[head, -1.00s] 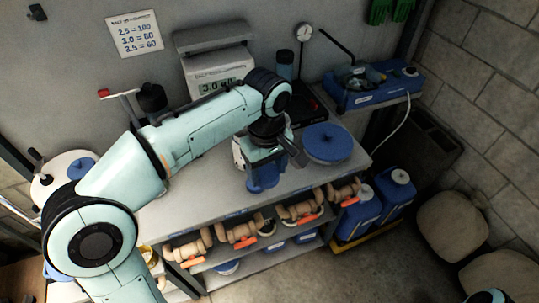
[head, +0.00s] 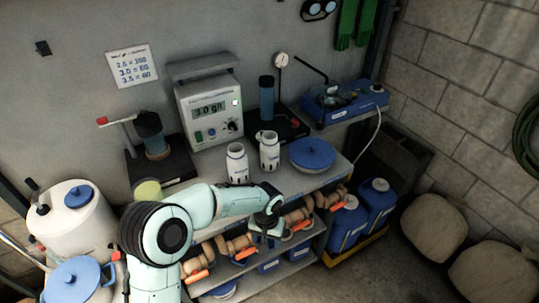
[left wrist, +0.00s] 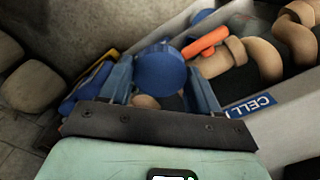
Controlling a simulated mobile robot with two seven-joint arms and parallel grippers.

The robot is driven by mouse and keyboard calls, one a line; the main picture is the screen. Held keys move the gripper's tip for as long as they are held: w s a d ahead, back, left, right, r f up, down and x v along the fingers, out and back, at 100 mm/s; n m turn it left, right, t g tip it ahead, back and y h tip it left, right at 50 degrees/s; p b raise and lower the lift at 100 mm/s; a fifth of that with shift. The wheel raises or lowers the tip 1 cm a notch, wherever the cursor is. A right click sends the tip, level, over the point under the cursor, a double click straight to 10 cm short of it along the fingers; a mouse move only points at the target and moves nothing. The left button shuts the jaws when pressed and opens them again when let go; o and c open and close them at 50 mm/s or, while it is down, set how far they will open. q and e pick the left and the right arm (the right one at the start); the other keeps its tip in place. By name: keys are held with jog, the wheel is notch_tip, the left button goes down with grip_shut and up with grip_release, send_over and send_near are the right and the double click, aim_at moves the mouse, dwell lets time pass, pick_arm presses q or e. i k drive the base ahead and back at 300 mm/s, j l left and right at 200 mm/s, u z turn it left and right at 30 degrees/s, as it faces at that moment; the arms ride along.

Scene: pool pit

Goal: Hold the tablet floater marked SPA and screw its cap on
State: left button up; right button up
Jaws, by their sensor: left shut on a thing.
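Two white floaters stand upright and apart on the bench: a left one (head: 237,165) and a right one (head: 269,152). Both have open-looking tops without a blue cap. Their markings are too small to read, so I cannot tell which says SPA. My left gripper (head: 268,236) is low in front of the bench's front edge, clear of both floaters. In the left wrist view its fingers are shut on a round blue cap (left wrist: 160,68). In the head view the cap is mostly hidden by the wrist. My right gripper is not in view.
A blue round lid (head: 320,154) lies right of the floaters. Pipe fittings with orange handles (head: 298,217) fill the shelf below. Blue jugs (head: 347,223) stand at the right.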

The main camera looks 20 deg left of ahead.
aim_at(270, 147)
jog(key=k, duration=0.65)
jog(key=u, duration=1.65)
jog(key=i+l, duration=0.1)
jog(key=l, duration=0.4)
jog(key=i+l, duration=0.1)
jog(key=l, duration=0.4)
jog(key=i+l, duration=0.1)
jog(key=l, duration=0.85)
jog(key=i+l, duration=0.15)
jog(key=l, duration=0.35)
